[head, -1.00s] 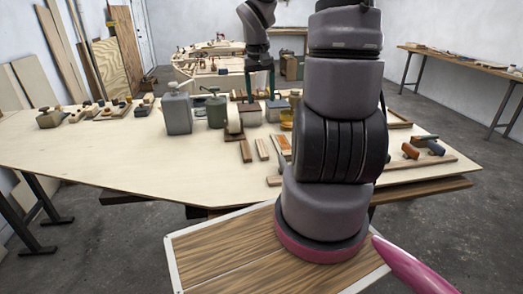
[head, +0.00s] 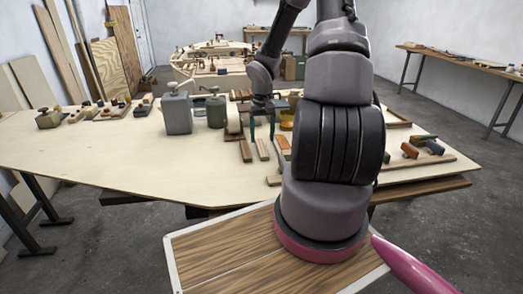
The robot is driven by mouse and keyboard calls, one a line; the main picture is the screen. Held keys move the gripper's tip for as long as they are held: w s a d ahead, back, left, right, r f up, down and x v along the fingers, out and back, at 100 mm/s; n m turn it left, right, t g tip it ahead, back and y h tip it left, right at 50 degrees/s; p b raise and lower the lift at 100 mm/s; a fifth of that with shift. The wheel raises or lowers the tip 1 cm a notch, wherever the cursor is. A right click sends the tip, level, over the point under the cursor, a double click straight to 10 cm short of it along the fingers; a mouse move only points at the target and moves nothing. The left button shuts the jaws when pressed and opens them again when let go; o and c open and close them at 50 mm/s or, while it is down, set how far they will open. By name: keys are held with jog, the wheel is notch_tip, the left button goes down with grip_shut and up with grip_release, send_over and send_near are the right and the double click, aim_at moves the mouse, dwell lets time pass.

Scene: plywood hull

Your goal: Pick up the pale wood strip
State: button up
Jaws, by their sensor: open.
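A short pale wood strip (head: 262,150) lies on the plywood work surface (head: 130,155), between a darker brown strip (head: 245,151) on its left and an orange-brown strip (head: 283,143) on its right. My gripper (head: 262,138) points down with its two dark green fingers apart and nothing held between them. In the picture the fingers frame the far end of the pale strip. I cannot tell how far above the surface the fingertips are. My arm hides part of the surface to the right.
Small clamps (head: 410,150) lie at the far right. The front left surface is clear.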

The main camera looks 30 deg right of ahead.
aim_at(262, 147)
notch_tip(262, 147, down, 4)
jog(key=shift+w+a+r, duration=0.1)
grip_shut()
jog(key=shift+r, duration=0.1)
